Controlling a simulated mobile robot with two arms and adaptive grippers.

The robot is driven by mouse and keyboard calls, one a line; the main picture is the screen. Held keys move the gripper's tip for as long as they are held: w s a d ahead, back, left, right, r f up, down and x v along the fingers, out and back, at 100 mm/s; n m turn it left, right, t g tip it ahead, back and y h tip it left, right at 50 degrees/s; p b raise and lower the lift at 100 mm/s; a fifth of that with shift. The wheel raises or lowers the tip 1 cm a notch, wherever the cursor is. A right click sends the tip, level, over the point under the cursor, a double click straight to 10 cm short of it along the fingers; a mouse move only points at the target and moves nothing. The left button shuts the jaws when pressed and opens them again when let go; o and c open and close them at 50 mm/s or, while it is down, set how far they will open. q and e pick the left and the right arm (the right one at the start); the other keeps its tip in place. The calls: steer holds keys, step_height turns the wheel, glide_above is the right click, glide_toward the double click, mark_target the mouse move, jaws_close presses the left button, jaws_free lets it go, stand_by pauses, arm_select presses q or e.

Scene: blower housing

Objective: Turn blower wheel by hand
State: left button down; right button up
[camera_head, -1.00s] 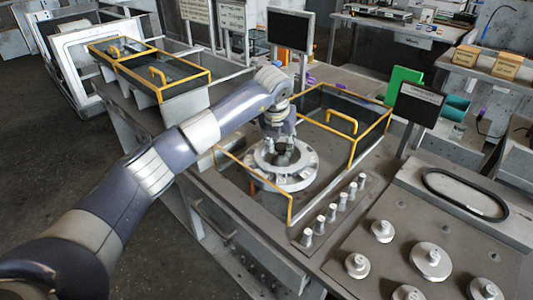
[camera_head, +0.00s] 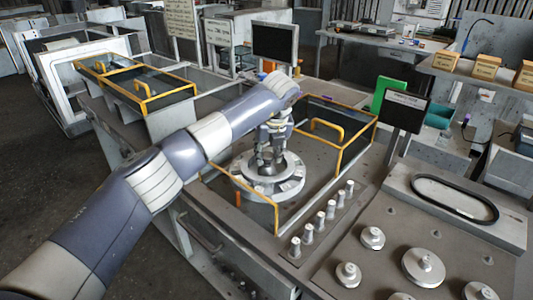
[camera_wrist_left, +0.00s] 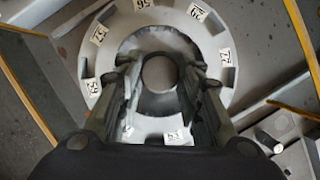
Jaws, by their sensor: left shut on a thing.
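The blower wheel (camera_head: 290,185) is a light grey ring with slots around it, lying flat inside the yellow-railed housing. In the left wrist view the wheel (camera_wrist_left: 226,90) shows numbered tags around its face and a round hub (camera_wrist_left: 160,73) at its centre. My left gripper (camera_head: 268,163) points down over the middle of the wheel. In the left wrist view its two fingers (camera_wrist_left: 160,85) stand on either side of the hub, shut on it. The fingers hide part of the wheel's inner face. My right gripper is not in view.
Yellow rails (camera_head: 345,160) surround the wheel closely. A row of upright pegs (camera_head: 320,222) stands to its right, with a panel of round knobs (camera_head: 423,265) beyond. A dark screen (camera_head: 405,108) stands behind.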

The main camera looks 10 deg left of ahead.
arm_select(q)
steer(key=shift+r, duration=0.1)
steer(key=c, duration=1.1)
jaws_free()
steer(key=v, duration=1.2)
steer(key=shift+d, duration=0.1)
